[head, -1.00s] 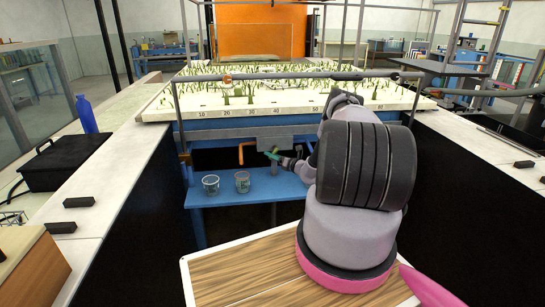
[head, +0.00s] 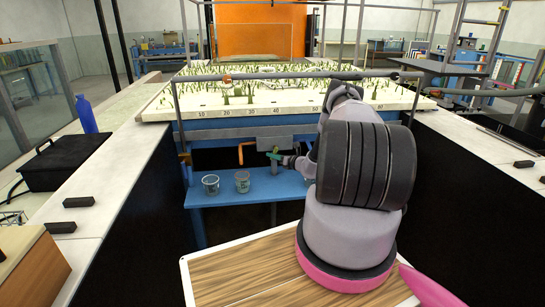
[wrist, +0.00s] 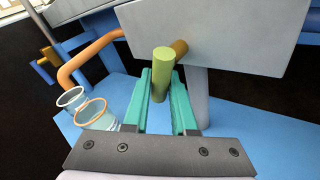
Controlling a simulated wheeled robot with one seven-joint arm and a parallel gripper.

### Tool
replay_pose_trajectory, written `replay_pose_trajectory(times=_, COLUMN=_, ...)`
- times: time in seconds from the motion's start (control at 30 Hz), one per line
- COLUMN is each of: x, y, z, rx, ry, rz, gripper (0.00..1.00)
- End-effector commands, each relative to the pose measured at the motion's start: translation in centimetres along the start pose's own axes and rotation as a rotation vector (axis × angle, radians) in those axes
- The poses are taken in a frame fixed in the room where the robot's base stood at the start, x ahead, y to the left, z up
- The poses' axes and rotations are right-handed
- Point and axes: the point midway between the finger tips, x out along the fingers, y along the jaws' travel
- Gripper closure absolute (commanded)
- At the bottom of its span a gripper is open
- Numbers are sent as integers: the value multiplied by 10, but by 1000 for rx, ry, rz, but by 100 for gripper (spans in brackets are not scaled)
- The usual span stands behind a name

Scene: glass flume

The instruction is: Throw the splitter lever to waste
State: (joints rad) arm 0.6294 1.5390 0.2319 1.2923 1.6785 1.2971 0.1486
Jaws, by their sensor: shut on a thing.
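The splitter lever shows in the wrist view as a yellow-green round handle (wrist: 160,75), on a brass pivot (wrist: 180,48) at the grey plate (wrist: 235,45). My gripper (wrist: 161,88) has its teal fingers on either side of the lever and is shut on it. In the head view, my gripper (head: 275,157) is small and sits just below the grey plate (head: 276,140) under the flume's front edge. My arm hides what lies right of it there.
A bent copper pipe (head: 240,153) is left of the plate. Two clear beakers (head: 210,186) stand on the blue shelf (head: 222,200) below it. They also show in the wrist view (wrist: 97,117), left of my fingers. A blue leg stands at the shelf's left.

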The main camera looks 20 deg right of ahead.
Motion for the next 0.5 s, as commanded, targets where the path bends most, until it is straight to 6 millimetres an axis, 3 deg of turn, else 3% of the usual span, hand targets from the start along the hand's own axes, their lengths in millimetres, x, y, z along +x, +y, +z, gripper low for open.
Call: replay_pose_trajectory(times=0.5, x=-6, y=-8, z=0, rx=-265, ry=191, rz=-101, gripper=100)
